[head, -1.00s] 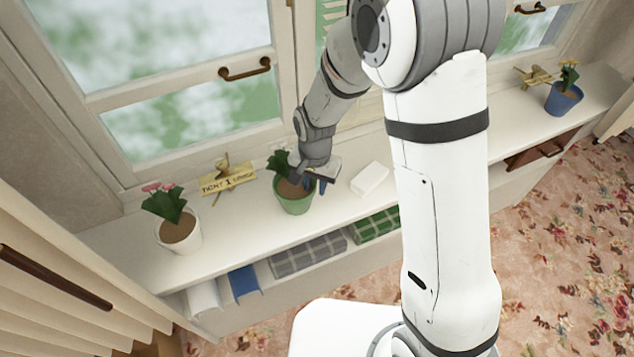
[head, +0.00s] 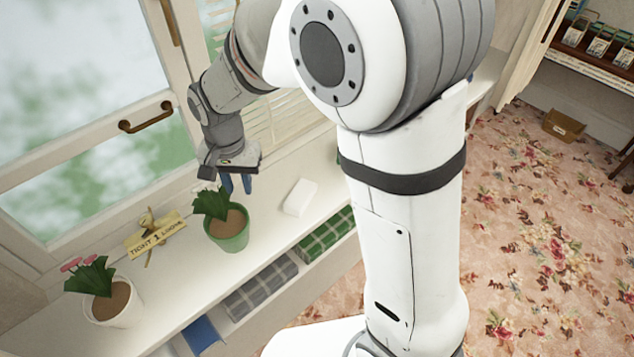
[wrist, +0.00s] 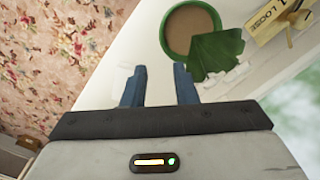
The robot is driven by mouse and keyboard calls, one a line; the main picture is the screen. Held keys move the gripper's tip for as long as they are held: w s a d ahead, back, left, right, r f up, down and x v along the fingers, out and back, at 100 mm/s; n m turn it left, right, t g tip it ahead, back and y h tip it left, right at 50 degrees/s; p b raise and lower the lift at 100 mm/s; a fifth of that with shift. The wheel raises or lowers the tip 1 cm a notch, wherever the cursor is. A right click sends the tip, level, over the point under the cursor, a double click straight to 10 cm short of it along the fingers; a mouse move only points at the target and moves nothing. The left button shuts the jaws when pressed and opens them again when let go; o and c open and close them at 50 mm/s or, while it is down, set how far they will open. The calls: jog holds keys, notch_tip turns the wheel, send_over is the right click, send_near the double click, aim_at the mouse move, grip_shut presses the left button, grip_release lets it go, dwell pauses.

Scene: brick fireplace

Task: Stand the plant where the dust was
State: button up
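A leafy plant in a green pot (head: 228,240) stands upright on the white sill shelf; its pot rim also shows at the top of the wrist view (wrist: 167,35). A pink-flowered plant in a white pot (head: 118,305) stands to its left. My gripper (head: 237,186) is just above and behind the green pot in the head view. Its blue fingers (wrist: 158,85) are apart with nothing held between them, and they look clear of the pot. No dust is visible on the shelf parts in view.
A small yellow lettered sign (head: 155,240) lies between the two pots near the window. A white block (head: 300,197) sits right of the green pot. Flowered carpet (head: 545,240) is open at right.

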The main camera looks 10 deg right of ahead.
jog(key=s+d+r+n+t, duration=0.1)
jog(key=s+d+r, duration=0.2)
jog(key=d, duration=0.4)
jog(key=s+d+r+t, duration=0.1)
jog(key=s+d+r, duration=0.2)
jog(key=s+d, duration=0.3)
jog(key=s+d+r+n+t, duration=0.1)
jog(key=s+d+r, duration=0.2)
jog(key=d, duration=0.6)
jog(key=shift+s+d+r+n, duration=0.2)
jog(key=shift+s+n, duration=0.1)
jog(key=shift+s, duration=0.55)
